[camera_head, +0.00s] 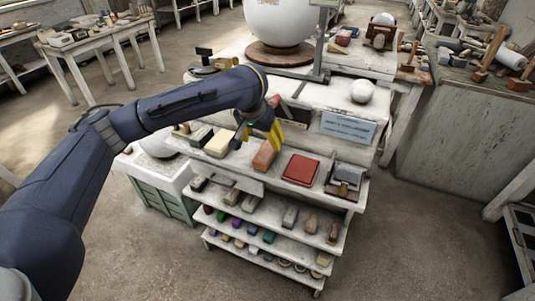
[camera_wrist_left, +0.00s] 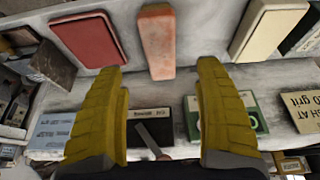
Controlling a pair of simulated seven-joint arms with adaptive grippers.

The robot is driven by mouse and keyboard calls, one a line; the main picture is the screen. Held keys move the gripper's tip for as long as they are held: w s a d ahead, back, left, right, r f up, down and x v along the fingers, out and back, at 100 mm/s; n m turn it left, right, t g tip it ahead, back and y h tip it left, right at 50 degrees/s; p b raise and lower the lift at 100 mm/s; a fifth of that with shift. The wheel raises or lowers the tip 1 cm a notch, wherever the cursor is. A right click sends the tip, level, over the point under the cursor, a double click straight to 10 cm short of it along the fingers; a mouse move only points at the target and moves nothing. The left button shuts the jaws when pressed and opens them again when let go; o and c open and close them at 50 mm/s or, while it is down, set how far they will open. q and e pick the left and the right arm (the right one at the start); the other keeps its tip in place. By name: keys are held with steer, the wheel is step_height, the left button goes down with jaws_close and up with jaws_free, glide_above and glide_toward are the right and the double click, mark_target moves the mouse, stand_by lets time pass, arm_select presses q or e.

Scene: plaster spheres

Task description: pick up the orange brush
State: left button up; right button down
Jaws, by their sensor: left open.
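The orange thing (camera_head: 265,156) is a slim block on the white top shelf, between a cream block and a red block; no bristles can be made out. In the left wrist view the orange block (camera_wrist_left: 157,42) stands at the top centre, beyond the fingertips. My left gripper (camera_head: 259,138) has yellow fingers and hangs just behind and above it. In the left wrist view the gripper (camera_wrist_left: 160,70) is open, its fingers wide apart with nothing held between them. The block lies in line with the gap. My right gripper is not in view.
The red block (camera_head: 301,169) and cream block (camera_head: 219,143) lie close on either side. A grey-topped box (camera_head: 345,179) is at the shelf's right end. Behind stand a blue-white sign (camera_head: 348,128) and a small white sphere (camera_head: 362,91). Lower shelves (camera_head: 275,247) hold several small items.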

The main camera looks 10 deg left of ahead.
mark_target(266, 151)
arm_select(q)
steer(key=shift+x, duration=4.9)
steer(key=shift+s, duration=0.1)
steer(key=c, duration=1.4)
steer(key=shift+o, duration=0.2)
steer(key=shift+r, duration=0.15)
steer(key=shift+s+r, duration=0.15)
steer(key=shift+r, duration=0.05)
step_height(266, 151, up, 7)
steer(key=shift+s+f, duration=0.15)
steer(key=shift+f, duration=0.05)
steer(key=s+a, duration=0.3)
steer(key=s, duration=1.6)
steer(key=shift+f, duration=0.15)
